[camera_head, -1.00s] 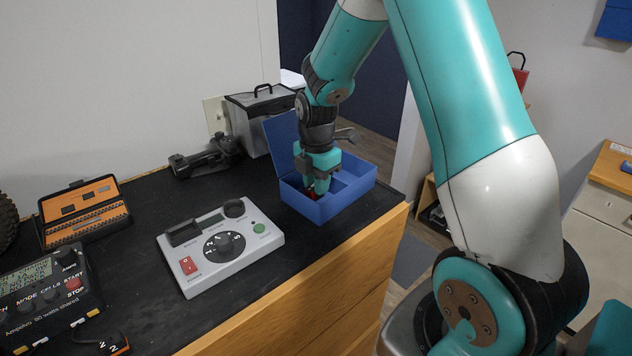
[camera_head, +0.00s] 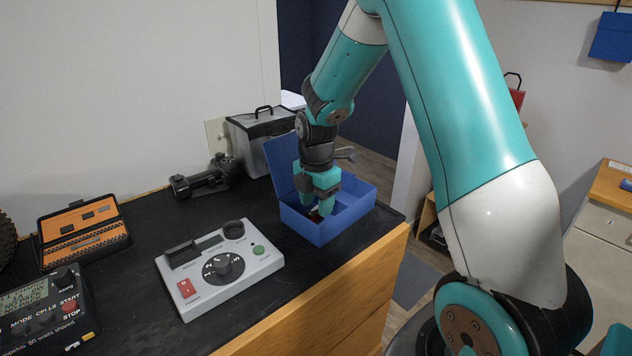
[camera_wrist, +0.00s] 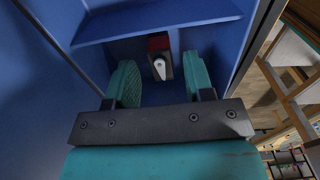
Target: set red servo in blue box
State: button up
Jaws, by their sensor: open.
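The blue box (camera_head: 318,233) stands open on the dark bench top near its right end, its lid raised at the back left. My gripper (camera_head: 322,207) reaches down into the box, fingers spread.
A grey control panel with a dial (camera_head: 221,267) lies left of the box. A dark metal tool (camera_head: 207,178) and a grey case with a handle (camera_head: 252,140) stand behind. An orange-black case (camera_head: 82,235) and a charger (camera_head: 45,308) are at left. The bench edge is close at right.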

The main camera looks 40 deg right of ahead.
aim_at(316, 207)
notch_tip(316, 207, up, 10)
jog(key=r+b, duration=0.1)
jog(key=b, duration=0.1)
jog(key=s+a+r+m+y, duration=0.2)
jog(key=s+a+m+y, duration=0.2)
jog(key=s+a+m, duration=0.8)
jog(key=s+a, duration=1.1)
jog(key=shift+r, duration=0.15)
